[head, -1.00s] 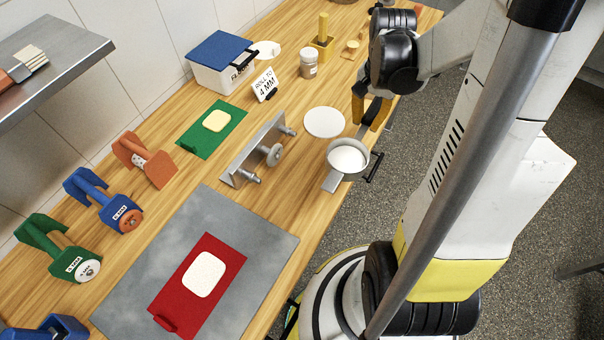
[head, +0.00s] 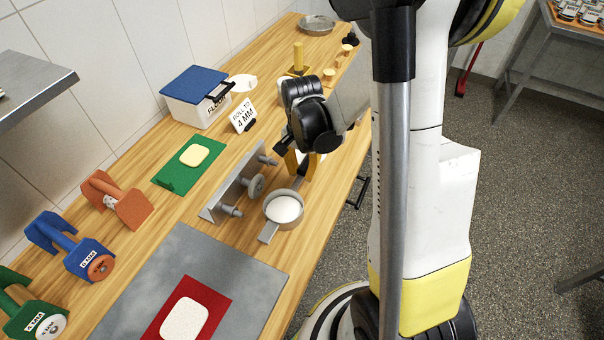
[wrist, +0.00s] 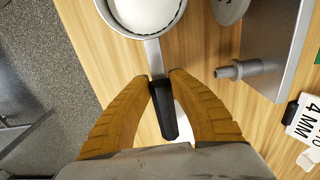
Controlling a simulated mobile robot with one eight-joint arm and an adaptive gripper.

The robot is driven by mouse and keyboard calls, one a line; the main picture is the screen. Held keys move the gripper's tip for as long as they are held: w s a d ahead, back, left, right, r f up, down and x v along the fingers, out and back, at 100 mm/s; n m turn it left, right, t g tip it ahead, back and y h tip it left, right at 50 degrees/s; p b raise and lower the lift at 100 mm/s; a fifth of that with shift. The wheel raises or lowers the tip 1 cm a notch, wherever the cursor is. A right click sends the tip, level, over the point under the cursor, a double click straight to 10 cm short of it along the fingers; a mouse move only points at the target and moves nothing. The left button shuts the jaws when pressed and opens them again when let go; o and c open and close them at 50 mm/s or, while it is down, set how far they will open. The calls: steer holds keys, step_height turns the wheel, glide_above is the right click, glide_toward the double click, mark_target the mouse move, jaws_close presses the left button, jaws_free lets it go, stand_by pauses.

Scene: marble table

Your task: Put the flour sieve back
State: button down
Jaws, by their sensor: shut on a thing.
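The flour sieve (head: 290,224) is a round grey pan with white contents and a flat grey tab at its front. It is in the middle of the head view and at the top of the wrist view (wrist: 187,30), partly cut off. My gripper (head: 298,177) is shut on its black handle (wrist: 166,112), one yellow finger on each side in the wrist view (wrist: 161,80). The sieve looks level, beside the grey roller rack (head: 232,192). I cannot tell its exact height over the table.
A white disc (wrist: 182,122) lies under my gripper, mostly hidden. A green mat (head: 175,178) with a dough piece, a flour box (head: 200,109) and a "roll to 4 mm" sign (head: 243,116) stand behind. A grey slab (head: 190,255) with a red mat lies in front. Coloured rollers stand left.

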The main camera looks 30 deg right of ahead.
steer(key=shift+s, duration=0.1)
steer(key=c, duration=1.3)
jaws_free()
steer(key=shift+f, duration=0.1)
